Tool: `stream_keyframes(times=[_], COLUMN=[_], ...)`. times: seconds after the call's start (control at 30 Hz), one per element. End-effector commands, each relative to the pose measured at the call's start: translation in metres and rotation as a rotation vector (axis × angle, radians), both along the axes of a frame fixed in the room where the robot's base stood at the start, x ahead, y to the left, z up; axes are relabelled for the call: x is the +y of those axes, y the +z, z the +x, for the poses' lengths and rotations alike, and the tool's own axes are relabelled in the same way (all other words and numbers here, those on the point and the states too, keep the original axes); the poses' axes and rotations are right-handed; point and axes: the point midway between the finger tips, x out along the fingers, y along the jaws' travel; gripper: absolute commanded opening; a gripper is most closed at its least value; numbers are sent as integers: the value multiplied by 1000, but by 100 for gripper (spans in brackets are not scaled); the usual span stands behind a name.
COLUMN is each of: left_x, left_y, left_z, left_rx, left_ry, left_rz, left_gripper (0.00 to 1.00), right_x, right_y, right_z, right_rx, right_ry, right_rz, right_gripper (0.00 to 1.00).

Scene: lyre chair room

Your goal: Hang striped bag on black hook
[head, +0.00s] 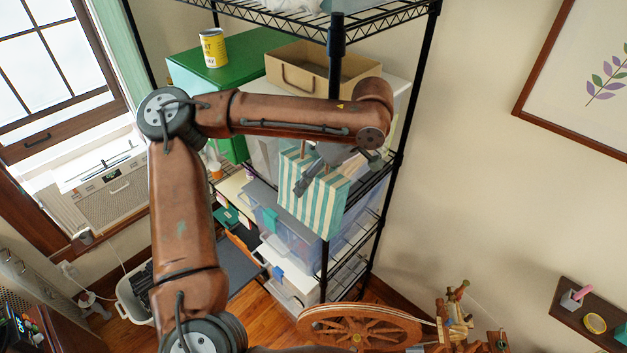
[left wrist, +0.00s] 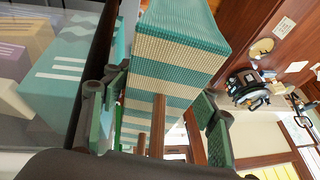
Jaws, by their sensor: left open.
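The striped bag (head: 319,199), teal and cream with brown handles, is upright at the front of the black wire shelf, beside its front post. It also fills the middle of the left wrist view (left wrist: 180,50). My left gripper (head: 312,174) is at the top of the bag. In the left wrist view its open fingers (left wrist: 155,115) stand on either side of the brown handle parts, not closed on them. I cannot make out the black hook; the gripper and bag may cover it. My right gripper is not in view.
The black shelf (head: 337,40) holds a green box (head: 225,62) with a yellow can (head: 213,47), a tan drawer box (head: 300,70) and clear bins (head: 290,228). A wooden spinning wheel (head: 360,326) stands below.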

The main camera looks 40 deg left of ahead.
Motion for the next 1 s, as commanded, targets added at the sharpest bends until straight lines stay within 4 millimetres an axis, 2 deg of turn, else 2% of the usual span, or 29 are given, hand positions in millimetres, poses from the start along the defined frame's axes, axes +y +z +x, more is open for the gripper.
stream_keyframes(times=[0.47, 0.67, 1.0], left_x=[-2, -11, -34], left_y=[6, 28, 80], left_z=[3, 7, 13], left_rx=[-10, -15, -9], left_ry=[1, 1, 1], left_rz=[0, 1, 1], left_gripper=[60, 60, 60], right_x=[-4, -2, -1], right_y=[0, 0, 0], right_z=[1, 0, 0], right_rx=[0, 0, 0], right_ry=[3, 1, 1], right_rz=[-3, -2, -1], right_gripper=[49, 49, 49])
